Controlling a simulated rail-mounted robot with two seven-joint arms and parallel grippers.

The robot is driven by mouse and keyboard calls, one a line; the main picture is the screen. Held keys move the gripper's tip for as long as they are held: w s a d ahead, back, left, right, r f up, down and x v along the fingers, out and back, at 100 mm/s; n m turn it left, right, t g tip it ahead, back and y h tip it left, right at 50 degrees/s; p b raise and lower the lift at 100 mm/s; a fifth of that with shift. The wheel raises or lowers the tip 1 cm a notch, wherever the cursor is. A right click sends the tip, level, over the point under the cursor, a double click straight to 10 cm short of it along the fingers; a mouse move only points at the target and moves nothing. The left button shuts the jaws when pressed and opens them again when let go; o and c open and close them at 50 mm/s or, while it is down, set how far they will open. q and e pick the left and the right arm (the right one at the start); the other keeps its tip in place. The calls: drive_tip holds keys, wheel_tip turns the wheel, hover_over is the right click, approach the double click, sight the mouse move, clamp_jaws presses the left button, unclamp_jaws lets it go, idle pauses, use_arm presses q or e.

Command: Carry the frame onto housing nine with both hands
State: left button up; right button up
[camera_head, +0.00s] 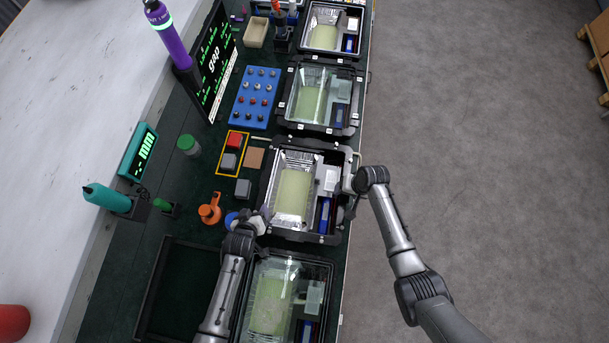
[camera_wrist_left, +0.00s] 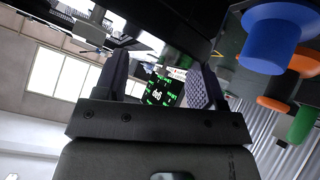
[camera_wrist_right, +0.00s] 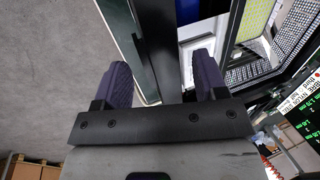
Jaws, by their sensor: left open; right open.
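An open floodlight housing (camera_head: 293,190) with a pale yellow panel, silver reflector and blue block stands mid-bench. A black frame (camera_head: 282,234) with small tabs surrounds its opening; I cannot tell whether it is seated or which housing is number nine. My left gripper (camera_head: 246,222) is open at the near left corner of this frame. My right gripper (camera_head: 352,186) is open at its right side. In the right wrist view a black bar (camera_wrist_right: 153,45) runs between the open fingers (camera_wrist_right: 165,85). In the left wrist view the open fingers (camera_wrist_left: 155,85) show a lit display between them.
Glass-covered housings stand nearer (camera_head: 270,300) and farther (camera_head: 320,97). A black tray (camera_head: 140,300) lies at the near left. An orange part (camera_head: 210,210), a green-capped jar (camera_head: 188,145) and a blue button block (camera_head: 255,97) stand left.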

drive_tip(key=shift+r, duration=0.1)
use_arm(q)
drive_tip(key=v, duration=1.2)
use_arm(e)
drive_tip(key=v, duration=1.1)
drive_tip(key=shift+r, duration=0.4)
